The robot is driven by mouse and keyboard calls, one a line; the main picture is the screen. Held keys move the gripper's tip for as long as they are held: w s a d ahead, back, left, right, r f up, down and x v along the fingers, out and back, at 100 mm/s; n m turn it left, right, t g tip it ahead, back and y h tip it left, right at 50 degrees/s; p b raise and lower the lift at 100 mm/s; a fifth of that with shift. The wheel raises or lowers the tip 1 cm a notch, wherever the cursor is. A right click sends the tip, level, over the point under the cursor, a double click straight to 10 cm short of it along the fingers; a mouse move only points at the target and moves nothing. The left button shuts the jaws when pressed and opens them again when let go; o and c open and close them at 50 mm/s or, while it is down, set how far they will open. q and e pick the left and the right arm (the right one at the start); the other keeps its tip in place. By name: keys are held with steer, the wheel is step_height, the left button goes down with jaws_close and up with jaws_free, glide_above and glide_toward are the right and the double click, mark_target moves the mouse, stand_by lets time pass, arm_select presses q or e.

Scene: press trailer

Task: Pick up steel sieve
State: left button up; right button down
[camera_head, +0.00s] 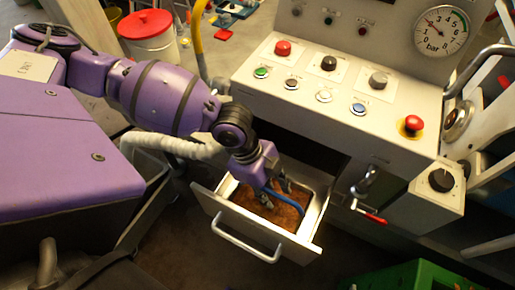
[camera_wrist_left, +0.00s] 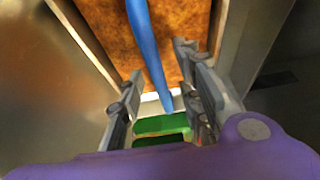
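I cannot make out a steel sieve for certain in either view. A pulled-out drawer (camera_head: 215,222) with a brown, rough-looking floor (camera_head: 262,208) stands open under the control panel. A thin blue curved piece (camera_head: 290,202) lies in or over it; I cannot tell whether it belongs to a sieve. My left gripper (camera_head: 275,192) points down into the drawer. In the left wrist view its fingers (camera_wrist_left: 158,65) are apart, with the blue piece (camera_wrist_left: 148,50) running between them in the picture. I see no clear contact. My right gripper is not in view.
The drawer's walls rise close around my left gripper. The control panel (camera_head: 305,105) with buttons and a gauge overhangs behind it. A valve with a red lever (camera_head: 368,200) is right of the drawer. A green crate (camera_head: 425,275) is at bottom right, a red-lidded bucket (camera_head: 148,35) at upper left.

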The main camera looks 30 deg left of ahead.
arm_select(q)
steer(key=shift+w+d, duration=0.1)
steer(key=shift+c, duration=0.3)
jaws_close()
steer(key=shift+r, duration=0.1)
